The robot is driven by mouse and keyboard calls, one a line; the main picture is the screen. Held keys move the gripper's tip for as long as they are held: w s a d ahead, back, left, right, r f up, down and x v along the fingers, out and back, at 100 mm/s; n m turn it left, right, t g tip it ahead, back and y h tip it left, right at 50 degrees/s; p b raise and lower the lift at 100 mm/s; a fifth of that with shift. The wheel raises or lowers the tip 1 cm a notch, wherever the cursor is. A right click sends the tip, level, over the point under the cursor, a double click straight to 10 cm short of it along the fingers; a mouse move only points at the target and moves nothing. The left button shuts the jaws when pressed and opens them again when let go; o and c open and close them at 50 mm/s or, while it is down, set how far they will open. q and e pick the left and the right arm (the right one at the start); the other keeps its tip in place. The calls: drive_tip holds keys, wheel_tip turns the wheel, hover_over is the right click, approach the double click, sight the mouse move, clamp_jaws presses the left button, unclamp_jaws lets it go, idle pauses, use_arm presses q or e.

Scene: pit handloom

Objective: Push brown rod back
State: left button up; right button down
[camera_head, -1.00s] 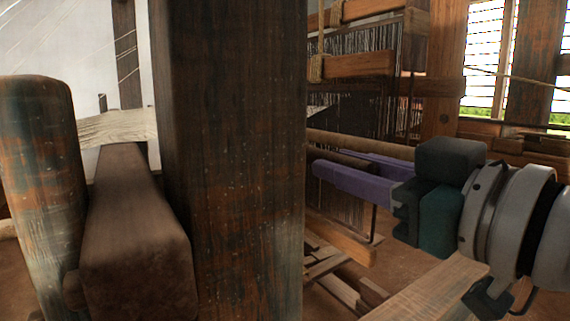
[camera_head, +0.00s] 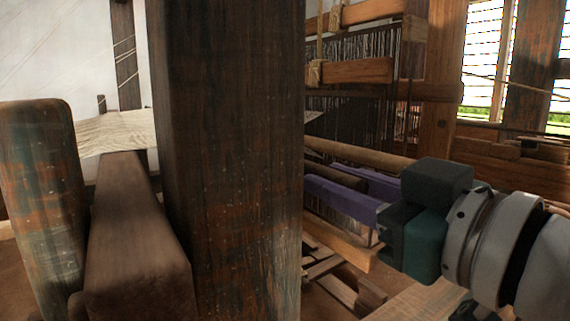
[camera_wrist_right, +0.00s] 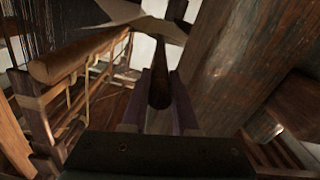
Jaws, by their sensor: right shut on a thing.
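The brown rod (camera_head: 336,176) is a dark round bar in the head view, lying between the two long purple fingers of my right gripper (camera_head: 322,179). In the right wrist view the dark rod (camera_wrist_right: 160,88) runs away from me between the purple fingers (camera_wrist_right: 158,103), which are shut on it. The rod's far end lies close to a pale sheet in that view. In the head view its left end is hidden behind the thick dark post. My left gripper is not in view.
A thick dark post (camera_head: 228,170) blocks the middle of the head view. A lighter round beam (camera_head: 365,152) runs just behind the gripper. Loom frames with hanging threads (camera_head: 350,100) stand farther back. Wooden planks (camera_head: 340,240) lie below the gripper. A brown beam (camera_head: 135,240) is at left.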

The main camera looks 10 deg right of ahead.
drive_tip(key=shift+a, duration=0.1)
drive_tip(key=c, duration=1.1)
unclamp_jaws()
drive_tip(key=o, duration=0.3)
drive_tip(key=shift+s+a, duration=0.1)
drive_tip(key=shift+a, duration=0.05)
drive_tip(key=shift+o, duration=0.6)
